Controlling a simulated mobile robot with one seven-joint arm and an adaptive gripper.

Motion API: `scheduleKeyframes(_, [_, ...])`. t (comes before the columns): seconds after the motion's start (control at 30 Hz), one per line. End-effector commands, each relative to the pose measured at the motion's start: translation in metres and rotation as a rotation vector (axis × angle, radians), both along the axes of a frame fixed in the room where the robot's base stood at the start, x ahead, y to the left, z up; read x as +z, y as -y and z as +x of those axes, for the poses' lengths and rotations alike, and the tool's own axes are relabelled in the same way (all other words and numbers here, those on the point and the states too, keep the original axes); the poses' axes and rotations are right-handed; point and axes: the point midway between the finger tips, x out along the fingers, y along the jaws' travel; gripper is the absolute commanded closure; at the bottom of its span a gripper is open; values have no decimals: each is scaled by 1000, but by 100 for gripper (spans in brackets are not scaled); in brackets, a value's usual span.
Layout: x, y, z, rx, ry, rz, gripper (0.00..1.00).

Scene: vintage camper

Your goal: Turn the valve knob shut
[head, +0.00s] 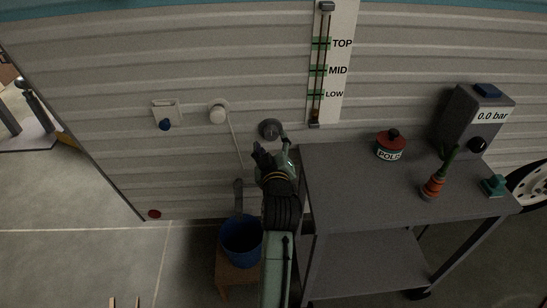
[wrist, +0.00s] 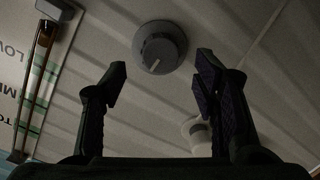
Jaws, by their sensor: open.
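The valve knob (head: 269,129) is a round dark grey dial on the corrugated camper wall, left of the level gauge. In the wrist view the knob (wrist: 160,47) shows a pale pointer line on its face, and it lies beyond the fingertips, between them across the picture. My gripper (head: 270,153) is just below the knob in the head view. In the wrist view my gripper (wrist: 160,78) is open with nothing between its fingers, and it appears apart from the knob.
A level gauge (head: 342,70) is on the wall. A white fitting (head: 218,114) with a hose is left. A blue bucket (head: 241,244) stands below.

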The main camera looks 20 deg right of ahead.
Motion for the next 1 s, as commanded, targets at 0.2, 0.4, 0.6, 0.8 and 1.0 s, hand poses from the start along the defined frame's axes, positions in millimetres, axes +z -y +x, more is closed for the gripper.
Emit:
scheduleKeyframes(0.2, [4, -13, -46, -2, -3, 0, 45])
scheduleKeyframes(0.4, [6, -20, -72, -2, -3, 0, 45])
scheduleKeyframes(0.6, [8, -22, -78, -1, -1, -1, 45])
scheduleKeyframes(0.8, [8, -22, -78, -1, -1, -1, 45])
scheduleKeyframes(1.0, [8, -22, -78, -1, -1, -1, 45])
